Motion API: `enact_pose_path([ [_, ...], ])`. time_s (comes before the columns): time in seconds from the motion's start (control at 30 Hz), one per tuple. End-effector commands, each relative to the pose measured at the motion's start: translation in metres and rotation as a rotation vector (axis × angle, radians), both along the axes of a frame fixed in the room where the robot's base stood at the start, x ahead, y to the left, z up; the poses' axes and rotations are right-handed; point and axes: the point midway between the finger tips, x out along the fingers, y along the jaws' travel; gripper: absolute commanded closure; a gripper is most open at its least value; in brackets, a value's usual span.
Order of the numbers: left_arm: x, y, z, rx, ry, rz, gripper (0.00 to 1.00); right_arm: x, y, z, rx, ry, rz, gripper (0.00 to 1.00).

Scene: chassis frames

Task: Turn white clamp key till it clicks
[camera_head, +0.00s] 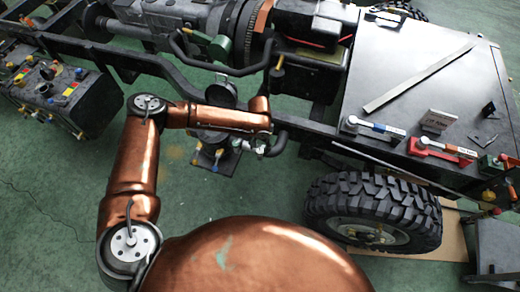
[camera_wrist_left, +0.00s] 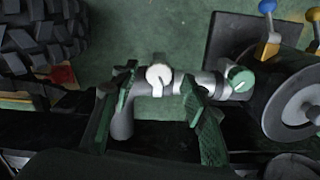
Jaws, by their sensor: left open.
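The white clamp key (camera_wrist_left: 157,76) is a round white knob with a short tab, on a grey pipe fitting (camera_wrist_left: 122,122) in the left wrist view. My left gripper (camera_wrist_left: 160,104) is open. Its two green-and-dark fingers stand either side of the key's tab, with space between. I cannot tell whether they touch anything. A green knob (camera_wrist_left: 240,79) sits on the same fitting, to the right. In the head view my copper left arm reaches over these small fittings (camera_head: 246,145), and its fingers are hard to make out. My right gripper is not in view.
A black frame rail and large tyre (camera_head: 375,212) stand right of the fittings. A dark plate with coloured valve levers (camera_head: 213,156) is close by. A flat grey deck (camera_head: 405,75) holds tools and labels. Green floor is open below.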

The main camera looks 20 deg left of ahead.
Motion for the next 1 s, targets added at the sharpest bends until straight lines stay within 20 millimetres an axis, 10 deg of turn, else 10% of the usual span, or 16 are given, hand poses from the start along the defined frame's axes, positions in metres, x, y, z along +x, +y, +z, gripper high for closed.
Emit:
enact_pose_path([
  [0.47, 0.0, 0.0, -0.017, 0.0, -0.002, -0.001, 0.59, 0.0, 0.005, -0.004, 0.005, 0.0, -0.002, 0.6],
  [1.0, 0.0, 0.0, -0.017, 0.0, -0.001, -0.001, 0.95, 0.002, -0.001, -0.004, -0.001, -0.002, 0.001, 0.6],
])
